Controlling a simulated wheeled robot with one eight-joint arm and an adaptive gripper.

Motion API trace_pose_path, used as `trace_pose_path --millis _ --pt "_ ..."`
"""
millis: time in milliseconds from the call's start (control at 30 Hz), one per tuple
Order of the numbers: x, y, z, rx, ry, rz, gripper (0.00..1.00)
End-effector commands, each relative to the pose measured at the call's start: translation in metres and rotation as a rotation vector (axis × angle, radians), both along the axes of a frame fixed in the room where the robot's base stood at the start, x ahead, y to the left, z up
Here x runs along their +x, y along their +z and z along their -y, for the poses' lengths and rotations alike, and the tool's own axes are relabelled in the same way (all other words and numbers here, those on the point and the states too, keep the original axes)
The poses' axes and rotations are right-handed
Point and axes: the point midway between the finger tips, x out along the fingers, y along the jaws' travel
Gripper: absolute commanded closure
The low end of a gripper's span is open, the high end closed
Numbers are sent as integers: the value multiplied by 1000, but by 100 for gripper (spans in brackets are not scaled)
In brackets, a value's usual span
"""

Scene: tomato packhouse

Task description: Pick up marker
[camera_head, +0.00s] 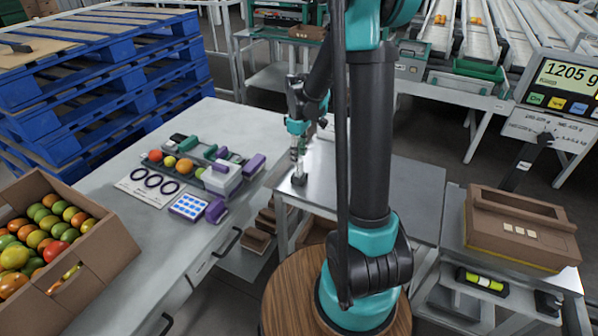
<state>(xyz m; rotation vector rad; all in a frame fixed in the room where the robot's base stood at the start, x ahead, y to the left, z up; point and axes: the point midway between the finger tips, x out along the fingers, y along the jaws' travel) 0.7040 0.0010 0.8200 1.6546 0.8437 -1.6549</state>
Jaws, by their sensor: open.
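I cannot make out a marker for certain; the small items on the left table are too small to tell apart, and my arm hides part of the right-hand bench. My gripper (298,178) is open and points down over the left edge of the metal bench (408,188), to the right of the grouped items on the left table. Its fingertips are small and dark here, and I cannot tell whether they touch anything.
On the left table (115,258) are a card with three rings (150,203), a blue-dotted card (188,207), purple blocks (254,164) and several tomatoes (184,166). A tomato carton (105,255) stands at left. A brown box (520,240) and a scale (560,95) are at right.

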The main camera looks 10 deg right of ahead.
Motion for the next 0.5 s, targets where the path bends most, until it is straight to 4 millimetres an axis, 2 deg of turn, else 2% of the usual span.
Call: trace_pose_path --millis 267,500 --pt "1 -17 0 0 -1 0 57" --pt "6 -47 1 0 -1 0 57"
